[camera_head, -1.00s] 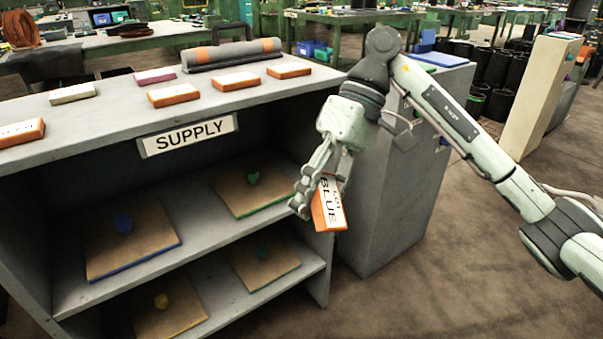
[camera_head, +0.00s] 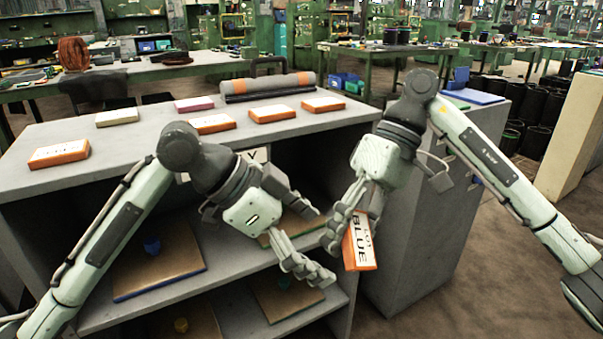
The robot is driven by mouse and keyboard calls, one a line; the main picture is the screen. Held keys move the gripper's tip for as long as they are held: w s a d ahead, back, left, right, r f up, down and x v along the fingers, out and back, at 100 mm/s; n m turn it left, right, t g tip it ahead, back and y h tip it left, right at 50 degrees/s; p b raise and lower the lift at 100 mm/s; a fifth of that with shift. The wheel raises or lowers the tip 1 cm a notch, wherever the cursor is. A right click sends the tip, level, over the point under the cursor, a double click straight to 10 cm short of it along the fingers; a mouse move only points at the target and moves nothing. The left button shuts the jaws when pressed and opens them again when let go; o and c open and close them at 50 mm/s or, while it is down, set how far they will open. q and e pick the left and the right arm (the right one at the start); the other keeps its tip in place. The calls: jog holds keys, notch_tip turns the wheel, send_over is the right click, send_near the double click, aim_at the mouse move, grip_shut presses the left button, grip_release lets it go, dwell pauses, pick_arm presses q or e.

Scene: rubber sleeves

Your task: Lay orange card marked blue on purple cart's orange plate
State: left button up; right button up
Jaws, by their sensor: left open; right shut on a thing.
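The orange card marked BLUE (camera_head: 360,243) has a white face with black letters. My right gripper (camera_head: 350,217) is shut on its upper end and holds it tilted in front of the supply shelf's right side. My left gripper (camera_head: 318,243) is open and empty, just left of the card, in front of the shelf. The purple cart and its orange plate are not in view.
The grey supply shelf (camera_head: 120,142) carries several orange cards, a pale card (camera_head: 117,117), a magenta card (camera_head: 194,104) and a grey roll (camera_head: 268,87). Boards with coloured knobs lie on its lower shelves. A grey cabinet (camera_head: 425,215) stands close on the right.

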aim_at(356, 231)
pick_arm(q)
jog(key=s+a+r+m+y, duration=0.1)
jog(key=s+r+m, duration=0.1)
jog(key=r, duration=0.4)
jog(key=s+a+r+m, duration=0.1)
jog(key=s+r+m, duration=0.15)
jog(key=r, duration=0.45)
jog(key=shift+g, duration=0.3)
jog(key=x, duration=0.8)
jog(key=w+x, duration=0.1)
jog(key=x, duration=0.2)
jog(key=shift+w+d+f, duration=0.1)
jog(key=shift+d+f, duration=0.15)
jog(key=c, duration=0.9)
jog(key=shift+c, duration=1.1)
pick_arm(e)
jog(key=o, duration=0.8)
pick_arm(q)
jog(key=c, duration=0.7)
pick_arm(e)
jog(key=o, duration=0.5)
jog(key=shift+o, duration=0.2)
